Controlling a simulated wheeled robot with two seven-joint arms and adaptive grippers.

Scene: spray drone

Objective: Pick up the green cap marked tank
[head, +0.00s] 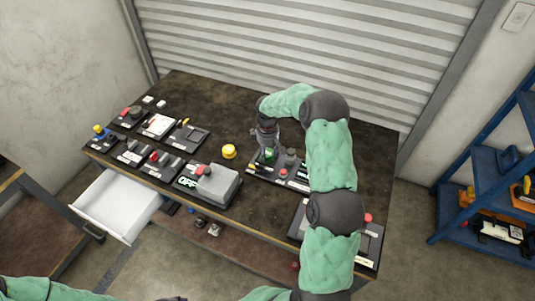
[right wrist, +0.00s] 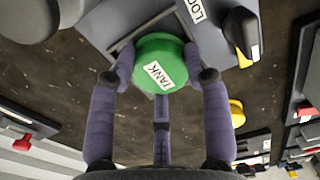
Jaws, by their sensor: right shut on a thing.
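The green cap (right wrist: 159,62) has a white label reading TANK and fills the space between the fingers in the right wrist view. My right gripper (right wrist: 160,68) is shut on it, with fingers on both sides of the cap. In the head view the green cap (head: 269,154) shows as a small patch beneath my right gripper (head: 267,147), over the dark panel in the middle of the table. I cannot tell whether the cap still touches the panel. My left gripper is not clearly seen; only part of my left arm shows at the bottom left edge.
A yellow button (head: 229,151) and a grey box with a red knob (head: 210,184) stand left of the panel on the dark table (head: 260,218). Several small control panels lie at the left. A white drawer (head: 118,203) is open at the front left. A blue shelf (head: 480,165) stands right.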

